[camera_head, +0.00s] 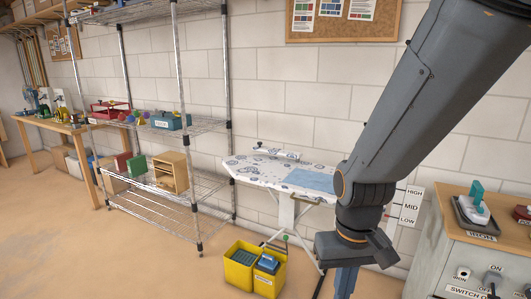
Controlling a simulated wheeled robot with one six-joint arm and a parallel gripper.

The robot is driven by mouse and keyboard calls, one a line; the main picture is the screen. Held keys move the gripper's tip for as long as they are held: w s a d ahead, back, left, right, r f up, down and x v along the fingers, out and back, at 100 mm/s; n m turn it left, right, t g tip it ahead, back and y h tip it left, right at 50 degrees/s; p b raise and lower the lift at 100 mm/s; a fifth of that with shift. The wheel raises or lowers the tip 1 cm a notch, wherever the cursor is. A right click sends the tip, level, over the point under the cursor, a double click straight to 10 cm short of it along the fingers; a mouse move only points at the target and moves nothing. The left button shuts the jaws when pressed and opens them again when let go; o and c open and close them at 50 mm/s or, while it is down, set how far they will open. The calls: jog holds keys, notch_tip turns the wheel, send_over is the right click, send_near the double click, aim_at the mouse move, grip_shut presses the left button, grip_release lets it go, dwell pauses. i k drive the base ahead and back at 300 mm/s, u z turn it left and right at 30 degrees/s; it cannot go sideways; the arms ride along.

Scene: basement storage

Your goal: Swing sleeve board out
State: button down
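An ironing board (245,172) with a patterned white-and-blue cover stands against the block wall, partly behind my arm. A small narrow white board (277,153), which looks like the sleeve board, lies along its back edge, near the wall. Its mounting is too small to make out. A plain light-blue patch (312,180) lies on the cover near my arm. My arm comes down from the upper right in front of the board's right end, hiding that part. The arm runs out of the bottom of the picture, and my gripper's fingers do not show.
Yellow bins (240,267) stand on the floor in front of the ironing board. A wire shelf (150,195) with boxes is to its left. A cabinet (450,250) with an iron (474,210) and switches is at the right. A HIGH/MID/LOW sign (405,206) is beside my arm. Open floor lies at lower left.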

aim_at(258, 148)
jog(key=u, duration=0.3)
jog(key=i, duration=0.4)
jog(key=u, duration=0.75)
jog(key=i, duration=1.55)
jog(key=z, duration=0.95)
jog(key=i, duration=0.65)
jog(key=z, duration=0.6)
